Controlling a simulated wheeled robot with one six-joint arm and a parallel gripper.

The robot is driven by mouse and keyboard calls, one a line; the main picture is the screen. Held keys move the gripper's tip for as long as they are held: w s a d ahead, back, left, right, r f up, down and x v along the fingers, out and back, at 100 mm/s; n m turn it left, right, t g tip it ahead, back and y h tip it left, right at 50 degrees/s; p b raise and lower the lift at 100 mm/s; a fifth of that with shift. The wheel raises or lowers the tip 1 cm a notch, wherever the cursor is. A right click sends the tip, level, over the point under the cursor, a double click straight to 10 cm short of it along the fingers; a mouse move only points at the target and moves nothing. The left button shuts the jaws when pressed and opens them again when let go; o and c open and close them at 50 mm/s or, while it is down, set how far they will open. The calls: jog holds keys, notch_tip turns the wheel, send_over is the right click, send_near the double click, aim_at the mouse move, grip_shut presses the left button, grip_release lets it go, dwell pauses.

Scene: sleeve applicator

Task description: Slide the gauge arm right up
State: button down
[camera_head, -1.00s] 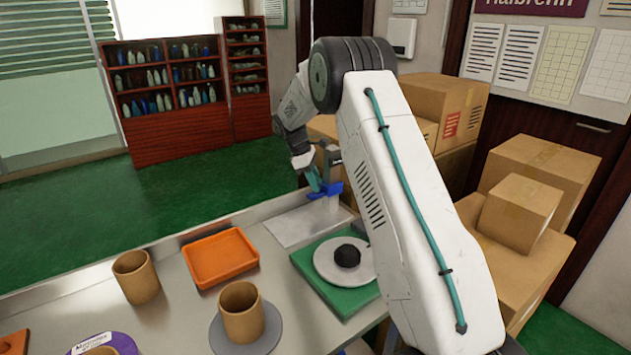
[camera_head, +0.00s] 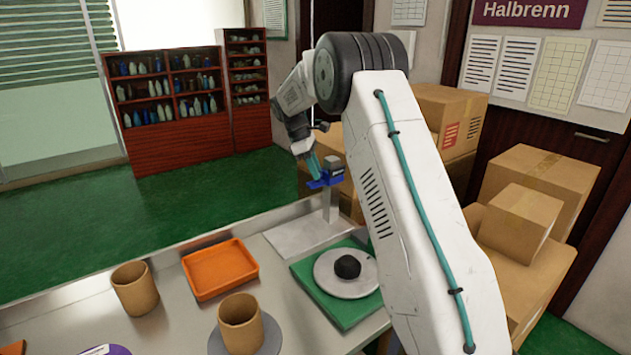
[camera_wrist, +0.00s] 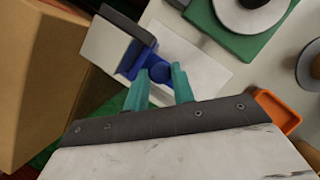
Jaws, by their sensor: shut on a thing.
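The gauge arm (camera_head: 325,180) is a blue piece on a grey upright post (camera_head: 331,205) that rises from a pale base plate (camera_head: 295,236). It sits close to the top of the post. My gripper (camera_head: 315,172) has teal fingers and is shut on the blue arm's outer end. In the wrist view the teal fingertips of my gripper (camera_wrist: 160,80) close around a rounded blue knob of the gauge arm (camera_wrist: 135,60). Part of the post is hidden behind the blue piece.
A green block with a grey disc and black knob (camera_head: 347,266) stands right of the base plate. An orange tray (camera_head: 220,268) and brown cups (camera_head: 135,288) are to the left. Cardboard boxes (camera_head: 525,220) are stacked behind and to the right.

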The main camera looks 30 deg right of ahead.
jog(key=shift+r, duration=0.1)
jog(key=c, duration=1.5)
grip_release()
jog(key=shift+o, duration=0.2)
jog(key=v, duration=0.7)
jog(key=shift+r, duration=0.35)
jog(key=shift+w+a, duration=0.1)
jog(key=shift+w, duration=0.05)
